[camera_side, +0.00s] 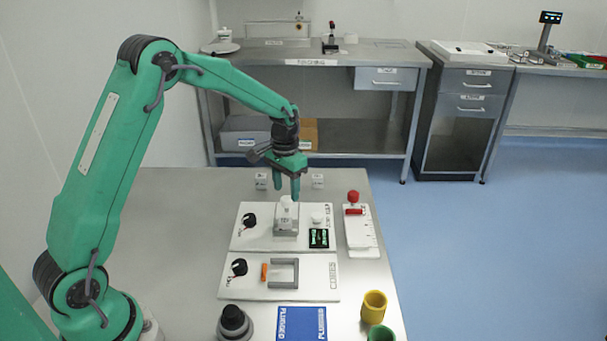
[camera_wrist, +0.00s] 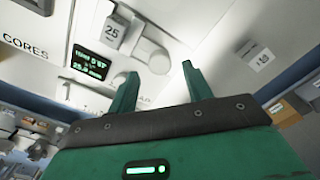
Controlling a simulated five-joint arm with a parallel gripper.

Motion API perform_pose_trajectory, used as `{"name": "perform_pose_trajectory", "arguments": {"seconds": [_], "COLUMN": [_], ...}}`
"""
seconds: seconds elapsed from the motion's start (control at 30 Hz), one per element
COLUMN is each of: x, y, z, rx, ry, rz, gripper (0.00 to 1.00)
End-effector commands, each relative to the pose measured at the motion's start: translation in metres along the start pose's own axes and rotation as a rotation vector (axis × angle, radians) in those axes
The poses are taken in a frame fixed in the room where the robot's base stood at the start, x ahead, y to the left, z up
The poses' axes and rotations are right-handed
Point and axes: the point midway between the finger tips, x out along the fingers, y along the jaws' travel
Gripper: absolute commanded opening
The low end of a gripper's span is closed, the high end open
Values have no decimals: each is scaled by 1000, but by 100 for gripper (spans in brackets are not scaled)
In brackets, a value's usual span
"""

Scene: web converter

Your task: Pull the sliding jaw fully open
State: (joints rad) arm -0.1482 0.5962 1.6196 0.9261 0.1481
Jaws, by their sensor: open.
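My gripper (camera_side: 287,193) is open and empty, its two green fingers pointing down above the upper white panel (camera_side: 254,238). A grey-and-white fixture (camera_side: 287,221) stands right below the fingers; I cannot tell whether they touch it. To its right, a white plate with tick marks (camera_side: 361,236) carries a red block (camera_side: 354,211) and a red knob (camera_side: 353,197), apart from my gripper. No part is clearly readable as the sliding jaw.
The lower white panel (camera_side: 322,291) has a grey U-shaped frame (camera_side: 284,260) and an orange piece (camera_side: 264,272). A black knob (camera_side: 249,220) and a green display (camera_side: 319,238) sit on the upper panel. Yellow (camera_side: 373,306) and green (camera_side: 381,334) cups stand in front. The table's left side is clear.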

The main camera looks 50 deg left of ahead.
Motion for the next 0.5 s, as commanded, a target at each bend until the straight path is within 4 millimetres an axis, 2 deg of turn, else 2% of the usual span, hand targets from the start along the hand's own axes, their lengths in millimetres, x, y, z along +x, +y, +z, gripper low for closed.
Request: {"name": "perform_pose_trajectory", "arguments": {"seconds": [0.2,0.5], "x": [21,27], "y": [0,0], "z": [0,0], "rx": [0,0], "ry": [-2,0], "rz": [0,0], "gripper": [50,50]}}
